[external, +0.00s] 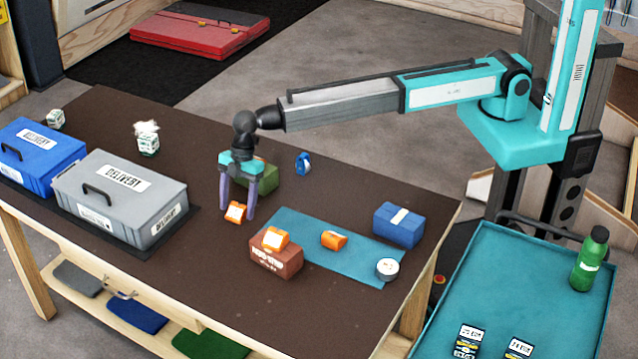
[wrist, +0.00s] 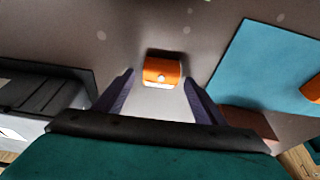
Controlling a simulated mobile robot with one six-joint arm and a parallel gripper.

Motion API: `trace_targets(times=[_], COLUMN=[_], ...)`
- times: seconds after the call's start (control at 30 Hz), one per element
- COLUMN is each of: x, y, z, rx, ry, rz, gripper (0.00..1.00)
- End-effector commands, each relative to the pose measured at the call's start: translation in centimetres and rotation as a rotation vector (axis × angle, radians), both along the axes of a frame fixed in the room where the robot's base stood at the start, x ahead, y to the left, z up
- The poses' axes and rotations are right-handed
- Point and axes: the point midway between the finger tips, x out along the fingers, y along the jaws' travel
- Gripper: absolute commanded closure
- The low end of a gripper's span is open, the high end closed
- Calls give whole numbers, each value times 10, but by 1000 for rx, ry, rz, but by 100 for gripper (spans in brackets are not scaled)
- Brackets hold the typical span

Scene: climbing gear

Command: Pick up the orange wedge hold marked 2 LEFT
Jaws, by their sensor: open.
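Three orange wedge holds show in the external view. One orange hold (external: 236,212) lies on the bare brown tabletop, with a pale mark I cannot read. A second orange hold (external: 275,238) sits on a red-brown block (external: 277,262), and a third orange hold (external: 334,240) lies on the teal mat (external: 365,254). My gripper (external: 237,207) points down with its fingers apart over the first hold. In the wrist view that hold (wrist: 162,72) lies between and slightly beyond the open fingertips (wrist: 158,77); contact is not visible. Which hold reads 2 LEFT is not legible.
A green block (external: 264,180) stands close behind my gripper, with a blue tape roll (external: 303,163) beyond. A grey delivery case (external: 120,203) and a blue one (external: 38,157) stand left. A blue block (external: 398,224) and a white roll (external: 387,269) are right.

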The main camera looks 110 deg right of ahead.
Motion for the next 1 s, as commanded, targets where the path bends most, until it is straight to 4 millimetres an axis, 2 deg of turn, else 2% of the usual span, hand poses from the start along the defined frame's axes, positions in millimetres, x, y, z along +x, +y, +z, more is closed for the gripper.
trace_targets(times=[0.03,0.3,0.73,1.0], x=[0,0,0,1], y=[0,0,0,0], z=[0,0,4,22], rx=[0,0,0,0], ry=[0,0,-1,-2], rz=[0,0,0,1], gripper=[36,81,81,81])
